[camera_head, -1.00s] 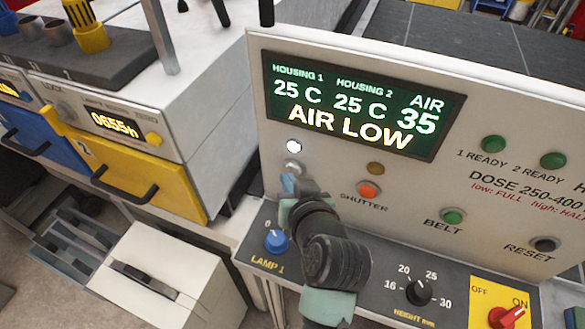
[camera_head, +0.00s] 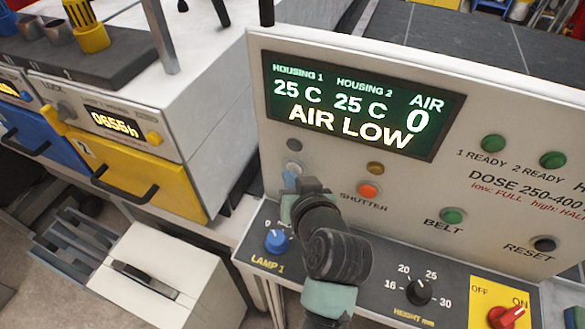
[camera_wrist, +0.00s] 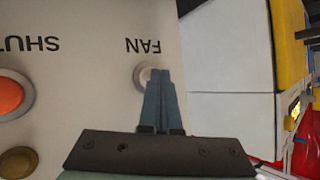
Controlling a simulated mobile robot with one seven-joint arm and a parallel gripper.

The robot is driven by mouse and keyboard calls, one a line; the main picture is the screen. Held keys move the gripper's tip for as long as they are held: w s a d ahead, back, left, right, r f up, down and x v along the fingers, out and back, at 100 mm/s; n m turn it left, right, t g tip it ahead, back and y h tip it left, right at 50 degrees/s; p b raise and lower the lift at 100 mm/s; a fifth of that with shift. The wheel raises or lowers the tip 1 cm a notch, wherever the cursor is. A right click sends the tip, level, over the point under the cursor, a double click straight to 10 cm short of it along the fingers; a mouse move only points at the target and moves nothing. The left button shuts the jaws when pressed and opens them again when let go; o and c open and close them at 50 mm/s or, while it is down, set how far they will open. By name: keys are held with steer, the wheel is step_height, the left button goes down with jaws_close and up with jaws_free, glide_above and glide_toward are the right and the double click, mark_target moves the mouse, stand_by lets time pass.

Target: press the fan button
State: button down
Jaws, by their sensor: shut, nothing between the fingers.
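The fan button (camera_head: 294,167) is a pale round button in a grey ring on the upright control panel, left of the shutter button. In the wrist view the fan button (camera_wrist: 141,76) sits beside the upside-down FAN label, partly hidden by my fingers. My gripper (camera_head: 290,181) is shut and empty, with its blue-grey fingertips at the lower edge of the button. In the wrist view my gripper (camera_wrist: 160,72) overlaps the button's side; I cannot tell whether it touches. The indicator lamp (camera_head: 294,145) above the button is dark. The display (camera_head: 362,105) reads AIR 0 and AIR LOW.
An orange shutter button (camera_head: 369,190) is right of my gripper. A blue lamp knob (camera_head: 276,241) is below it on the sloped console. A green belt button (camera_head: 452,216), a height knob (camera_head: 419,292) and a red switch (camera_head: 506,316) are further right. A yellow drawer (camera_head: 150,170) stands left.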

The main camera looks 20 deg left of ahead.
stand_by(0.4)
steer(key=shift+s, duration=0.8)
steer(key=shift+s+a+p, duration=0.1)
steer(key=shift+s+p, duration=0.55)
steer(key=shift+s, duration=1.85)
